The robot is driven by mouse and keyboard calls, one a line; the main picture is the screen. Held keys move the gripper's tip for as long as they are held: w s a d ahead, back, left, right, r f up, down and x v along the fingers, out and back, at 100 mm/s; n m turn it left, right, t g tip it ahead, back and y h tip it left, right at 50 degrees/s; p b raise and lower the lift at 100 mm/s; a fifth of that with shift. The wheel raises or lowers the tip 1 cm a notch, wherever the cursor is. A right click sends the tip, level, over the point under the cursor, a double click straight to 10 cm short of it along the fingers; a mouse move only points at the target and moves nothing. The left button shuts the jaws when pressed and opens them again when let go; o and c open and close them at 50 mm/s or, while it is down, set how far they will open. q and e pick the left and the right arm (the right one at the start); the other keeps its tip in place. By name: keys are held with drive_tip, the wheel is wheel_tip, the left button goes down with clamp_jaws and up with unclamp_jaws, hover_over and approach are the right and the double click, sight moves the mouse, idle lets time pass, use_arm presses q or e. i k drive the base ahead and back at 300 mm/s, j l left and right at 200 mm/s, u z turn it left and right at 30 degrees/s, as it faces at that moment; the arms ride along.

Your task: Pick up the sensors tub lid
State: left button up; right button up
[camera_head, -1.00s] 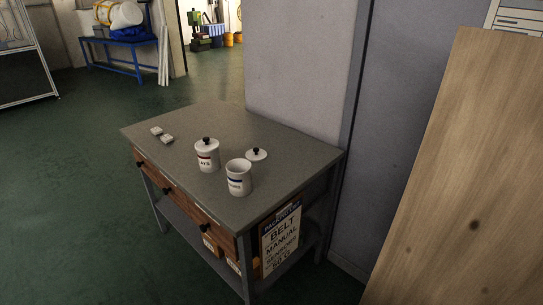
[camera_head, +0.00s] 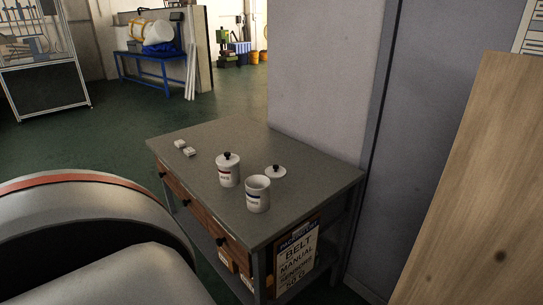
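A loose white lid (camera_head: 276,172) with a dark knob lies on the grey tabletop, just behind and to the right of an open white tub (camera_head: 257,197) with a blue band. The open tub hides a little of the tabletop in front of the lid. A second white tub (camera_head: 228,174) with a red-marked label stands to the left with its dark-knobbed lid on. The tub labels are too small to read, so I cannot tell which is the sensors tub. Neither gripper shows; a large pale part of my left arm fills the lower left.
Two small white blocks (camera_head: 185,148) lie at the left end of the workbench (camera_head: 220,140). A wall column (camera_head: 325,80) stands behind the bench, and a wooden board (camera_head: 470,200) leans at right. A "BELT MANUAL" sign (camera_head: 297,262) hangs at its right side.

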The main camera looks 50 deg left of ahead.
sight(276, 171)
drive_tip(key=k+j, duration=0.1)
drive_tip(key=j, duration=0.4)
drive_tip(key=k+j, duration=0.1)
drive_tip(key=j, duration=0.85)
drive_tip(key=k+j, duration=0.15)
drive_tip(key=j, duration=0.3)
drive_tip(key=k+j, duration=0.1)
drive_tip(key=j, duration=0.4)
drive_tip(key=k+j+z, duration=0.1)
drive_tip(key=j, duration=0.35)
